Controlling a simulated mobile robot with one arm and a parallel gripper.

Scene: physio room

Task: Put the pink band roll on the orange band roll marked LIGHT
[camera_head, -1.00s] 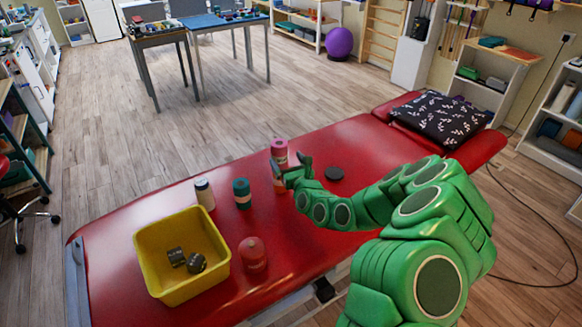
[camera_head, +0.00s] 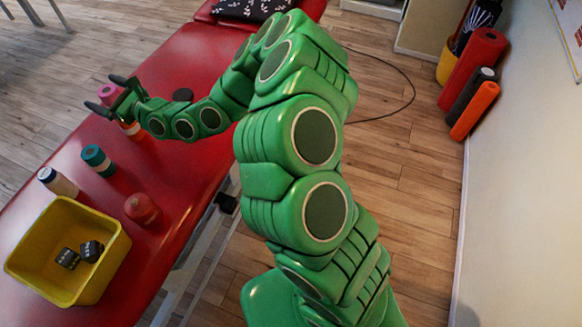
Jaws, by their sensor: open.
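Coloured rolls (camera_head: 473,85) stand by the wall.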

